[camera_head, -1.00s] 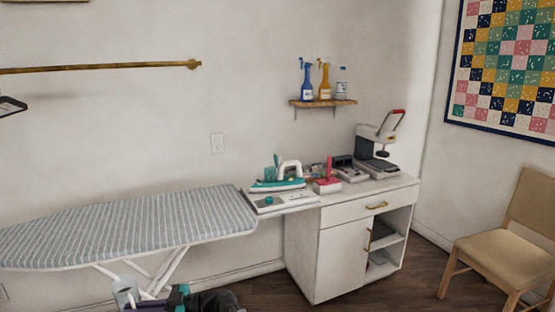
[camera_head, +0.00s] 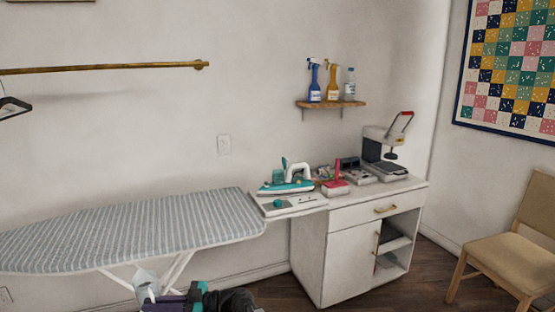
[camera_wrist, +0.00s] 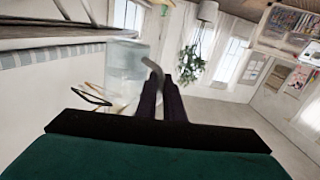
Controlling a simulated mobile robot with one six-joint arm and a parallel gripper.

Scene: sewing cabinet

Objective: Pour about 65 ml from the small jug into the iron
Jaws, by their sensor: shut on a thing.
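The iron (camera_head: 289,187), teal and white, rests on its white base (camera_head: 306,203) between the ironing board and the cabinet. The small jug (camera_head: 146,279) is pale and translucent, low in the head view below the board. In the wrist view the jug (camera_wrist: 124,70) looks see-through, with its grey handle between my fingertips. My gripper (camera_wrist: 158,82) is shut on the handle. In the head view my arm partly hides the jug, and the fingertips are hard to make out. I cannot tell how much liquid the jug holds.
The striped ironing board (camera_head: 130,232) lies above and beside the jug. The white cabinet (camera_head: 345,255) carries a red-pink item (camera_head: 335,188) and a press-like machine (camera_head: 385,160). Spray bottles stand on a wall shelf (camera_head: 328,103). A chair (camera_head: 505,260) is at right.

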